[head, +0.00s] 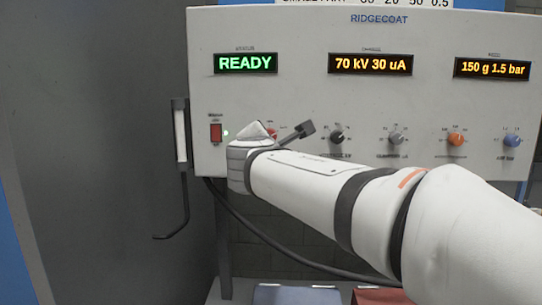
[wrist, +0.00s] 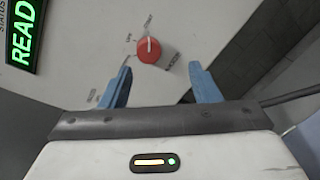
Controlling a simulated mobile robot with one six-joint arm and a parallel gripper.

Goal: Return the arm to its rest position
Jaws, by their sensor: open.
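My arm reaches from the lower right of the head view to the left part of the control panel (head: 300,95). Its wrist end is in front of the panel and partly covers a red knob (head: 272,133). My gripper's fingers cannot be made out in the head view. In the wrist view my gripper (wrist: 160,78) has two blue fingers spread apart with nothing between them. The red knob (wrist: 148,50) shows beyond the fingertips, apart from them as far as I can tell.
The panel displays read READY (head: 246,63), 70 kV 30 uA (head: 370,64) and 150 g 1.5 bar (head: 492,68). A red switch (head: 216,132) and several knobs line the panel. A dark cable (head: 265,240) runs below.

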